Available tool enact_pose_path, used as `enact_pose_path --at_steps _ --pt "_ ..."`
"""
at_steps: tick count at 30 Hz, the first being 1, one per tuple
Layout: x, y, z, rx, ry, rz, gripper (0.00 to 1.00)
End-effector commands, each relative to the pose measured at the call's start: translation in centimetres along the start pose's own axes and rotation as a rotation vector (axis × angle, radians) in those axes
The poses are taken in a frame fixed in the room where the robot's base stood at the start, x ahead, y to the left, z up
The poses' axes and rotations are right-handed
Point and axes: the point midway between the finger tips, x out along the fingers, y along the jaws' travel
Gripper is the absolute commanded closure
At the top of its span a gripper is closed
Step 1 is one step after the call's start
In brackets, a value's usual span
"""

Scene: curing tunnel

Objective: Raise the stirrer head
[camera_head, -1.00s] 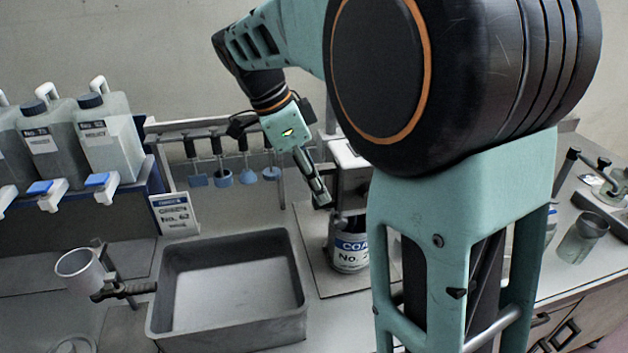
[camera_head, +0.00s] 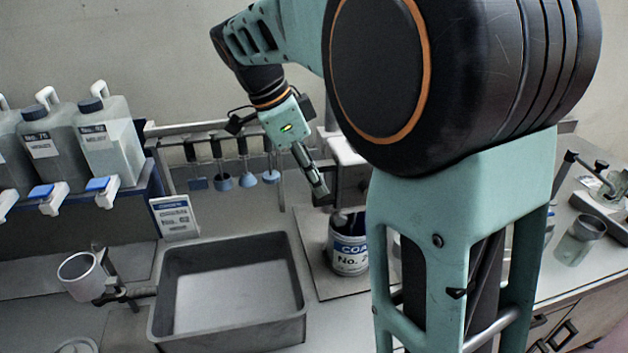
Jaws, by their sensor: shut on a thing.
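The stirrer head (camera_head: 345,150), white on top and dark below, stands behind the can and is partly hidden by my own arm. My gripper (camera_head: 323,199) is at the left side of the stirrer head, low down. It is shut on a part of the head, but that part is too small and dark to make out. A labelled paint can (camera_head: 349,257) stands below the head on a base plate (camera_head: 313,258). The can's open top shows, with a dark stirrer part at its mouth. I cannot tell how deep this part sits.
A grey tray (camera_head: 228,331) lies in front, left of the can. Behind it a rack (camera_head: 216,129) holds several hanging blue-ended tools. A sign (camera_head: 174,216), white jugs (camera_head: 110,140) and a cup on a holder (camera_head: 80,278) are at left. A clear beaker (camera_head: 578,240) stands at right.

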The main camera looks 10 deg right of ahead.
Motion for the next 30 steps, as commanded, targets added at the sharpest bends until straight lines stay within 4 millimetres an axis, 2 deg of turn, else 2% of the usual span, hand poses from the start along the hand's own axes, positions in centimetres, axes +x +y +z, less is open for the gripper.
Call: enact_pose_path --at_steps 1,3,15,20,30 --pt "-1.8 -0.1 -0.7 0.001 0.000 -0.006 1.00" --pt "-3.3 -0.1 -1.4 0.002 0.000 -0.006 1.00" --pt "-10.2 -0.1 -4.2 0.002 0.000 -0.007 1.00" --pt "-11.2 -0.1 -4.7 0.002 0.001 -0.006 1.00" --pt "-11.5 -0.1 -4.8 0.004 0.001 -0.013 1.00"
